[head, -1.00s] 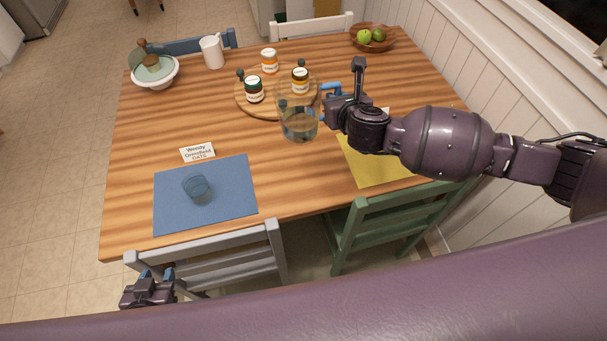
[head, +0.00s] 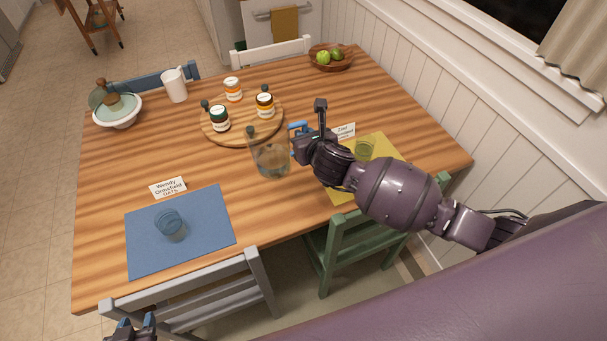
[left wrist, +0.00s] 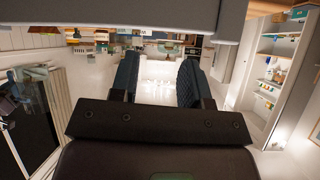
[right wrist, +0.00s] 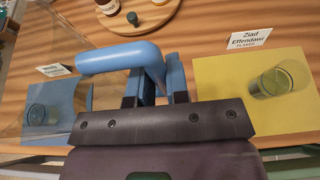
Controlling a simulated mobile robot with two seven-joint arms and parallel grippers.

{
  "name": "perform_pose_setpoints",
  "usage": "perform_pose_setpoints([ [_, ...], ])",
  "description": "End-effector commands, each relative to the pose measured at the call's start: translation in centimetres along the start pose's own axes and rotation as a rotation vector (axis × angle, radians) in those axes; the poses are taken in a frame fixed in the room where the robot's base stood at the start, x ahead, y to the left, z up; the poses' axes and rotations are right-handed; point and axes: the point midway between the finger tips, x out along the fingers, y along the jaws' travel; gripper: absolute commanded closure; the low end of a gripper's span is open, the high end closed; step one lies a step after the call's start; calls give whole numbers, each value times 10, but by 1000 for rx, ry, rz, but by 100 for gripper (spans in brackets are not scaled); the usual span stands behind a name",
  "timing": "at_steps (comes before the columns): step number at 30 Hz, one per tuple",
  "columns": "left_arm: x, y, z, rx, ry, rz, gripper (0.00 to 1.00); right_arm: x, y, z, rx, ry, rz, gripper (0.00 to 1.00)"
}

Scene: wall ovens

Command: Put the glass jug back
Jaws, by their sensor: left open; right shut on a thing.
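The glass jug (head: 270,158) is clear with a blue handle (head: 298,128) and some liquid low inside. My right gripper (head: 306,146) is shut on the handle, which also shows between the fingers in the right wrist view (right wrist: 120,57). The jug looks upright, in front of the round wooden board (head: 241,128). I cannot tell whether its base touches the table. My left gripper (head: 132,330) is open and empty, low at the bottom left by the grey chair. Its two fingers show apart in the left wrist view (left wrist: 158,82).
The board holds several jars (head: 219,118). A glass stands on the blue mat (head: 208,250), another on the yellow mat (head: 385,146). Name cards stand behind the mats. A white pitcher (head: 175,86), a bowl (head: 118,113) and a fruit bowl (head: 331,60) stand farther back. The table's left middle is clear.

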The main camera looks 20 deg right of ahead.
Motion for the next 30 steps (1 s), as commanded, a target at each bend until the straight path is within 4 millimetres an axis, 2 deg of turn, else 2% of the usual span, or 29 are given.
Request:
perform_pose_setpoints([
  [9,6,1,1,0,13,0,57,24,1,-55,1,-3,2,100],
  [15,9,2,1,1,24,1,57,36,1,-85,3,-3,3,100],
  [23,12,2,2,1,26,1,57,43,0,-99,3,-5,2,100],
  [30,18,3,10,2,26,1,57,54,1,-127,3,-3,2,100],
])
